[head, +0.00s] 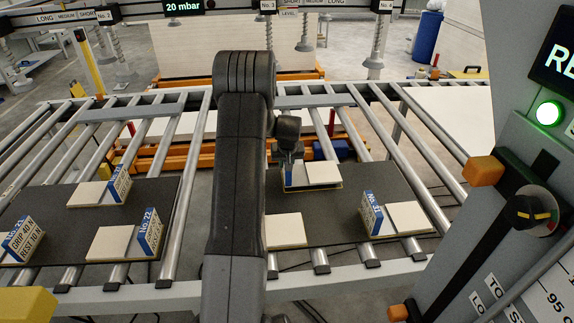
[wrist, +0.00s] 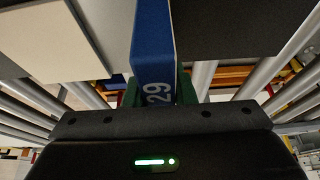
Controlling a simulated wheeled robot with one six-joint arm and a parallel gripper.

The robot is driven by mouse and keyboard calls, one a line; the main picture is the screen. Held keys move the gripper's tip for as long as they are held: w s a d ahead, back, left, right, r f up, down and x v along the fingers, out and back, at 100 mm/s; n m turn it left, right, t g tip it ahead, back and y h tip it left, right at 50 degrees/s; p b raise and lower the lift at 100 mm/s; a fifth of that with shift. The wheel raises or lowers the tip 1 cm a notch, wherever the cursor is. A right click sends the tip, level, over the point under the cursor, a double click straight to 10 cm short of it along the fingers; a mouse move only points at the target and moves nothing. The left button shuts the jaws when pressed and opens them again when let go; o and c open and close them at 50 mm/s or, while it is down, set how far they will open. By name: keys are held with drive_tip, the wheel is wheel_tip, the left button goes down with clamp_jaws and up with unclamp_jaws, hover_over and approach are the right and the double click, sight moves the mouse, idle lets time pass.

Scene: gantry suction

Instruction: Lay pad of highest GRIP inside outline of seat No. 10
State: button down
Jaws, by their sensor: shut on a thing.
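My gripper (head: 289,153) is partly hidden by my arm in the head view. In the wrist view its green fingers (wrist: 155,92) are shut on a blue block marked 29 (wrist: 152,45). A pale pad (head: 322,172) lies beside the gripper in the head view. Other pale pads with upright blue-and-white blocks stand on dark mats: pad No. 22 (head: 112,242), a back-left pad (head: 90,194) and a right pad (head: 407,216). A far-left block (head: 22,240) reads GRIP 40 N; other grip values are too small to read. I cannot make out seat No. 10.
The dark mats (head: 62,217) lie across metal rollers (head: 190,190). Another pale pad (head: 285,229) lies beside my arm. A grey console with a green lamp (head: 549,113) stands right.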

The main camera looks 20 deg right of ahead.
drive_tip(key=shift+f, duration=0.75)
drive_tip(key=shift+f, duration=0.1)
drive_tip(key=c, duration=1.2)
unclamp_jaws()
drive_tip(key=b+v, duration=0.2)
drive_tip(key=v, duration=1)
